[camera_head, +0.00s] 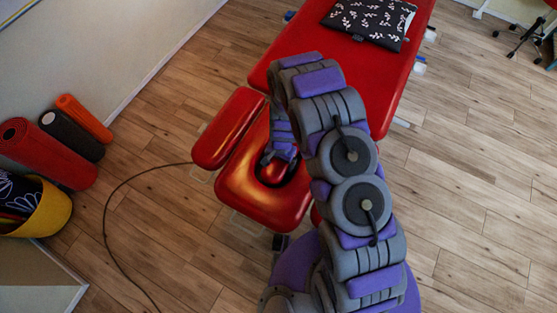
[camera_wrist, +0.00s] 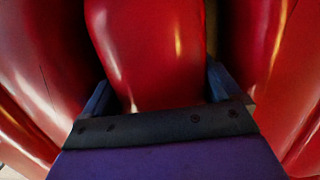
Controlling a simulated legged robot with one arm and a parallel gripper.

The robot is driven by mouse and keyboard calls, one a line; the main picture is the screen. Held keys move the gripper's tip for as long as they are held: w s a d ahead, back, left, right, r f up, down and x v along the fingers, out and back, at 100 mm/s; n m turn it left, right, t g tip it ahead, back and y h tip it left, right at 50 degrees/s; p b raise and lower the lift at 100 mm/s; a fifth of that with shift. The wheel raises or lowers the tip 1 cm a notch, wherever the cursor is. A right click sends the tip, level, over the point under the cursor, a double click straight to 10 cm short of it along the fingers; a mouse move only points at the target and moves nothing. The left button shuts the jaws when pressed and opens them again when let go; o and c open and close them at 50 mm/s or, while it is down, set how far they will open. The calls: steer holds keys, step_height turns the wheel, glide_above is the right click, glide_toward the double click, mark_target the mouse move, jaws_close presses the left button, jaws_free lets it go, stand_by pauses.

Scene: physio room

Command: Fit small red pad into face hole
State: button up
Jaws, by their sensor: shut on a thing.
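The red treatment table's head section (camera_head: 243,193) has a dark face hole (camera_head: 262,176), largely hidden by my arm and gripper. My gripper (camera_head: 275,160) points down at this hole. The small red pad (camera_head: 276,172) is in my gripper, at the hole. In the wrist view, my gripper (camera_wrist: 158,95) is shut on the glossy red pad (camera_wrist: 150,50), which sits between its two fingers. Red padding of the table (camera_wrist: 30,80) rises on both sides, with dark gaps beside the pad. I cannot tell how deep the pad sits in the hole.
A red armrest (camera_head: 228,128) lies left of the head section. A patterned black cushion (camera_head: 368,20) lies on the table's far end. Rolled mats (camera_head: 45,152) and a yellow basket (camera_head: 45,210) stand at left. A cable (camera_head: 108,215) crosses the floor.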

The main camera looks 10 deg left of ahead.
steer(key=shift+a, duration=0.1)
steer(key=o, duration=0.9)
steer(key=shift+a, duration=0.25)
steer(key=shift+w+r, duration=0.1)
steer(key=shift+r, duration=0.1)
steer(key=shift+w+d+r+p, duration=0.1)
steer(key=shift+w+r+p, duration=0.3)
steer(key=shift+r, duration=2.35)
steer(key=shift+w+d+r+p, duration=0.15)
steer(key=shift+r+p, duration=0.45)
steer(key=shift+r, duration=2.2)
steer(key=shift+w+r+p, duration=0.35)
steer(key=shift+r+p, duration=0.15)
steer(key=shift+r, duration=2.25)
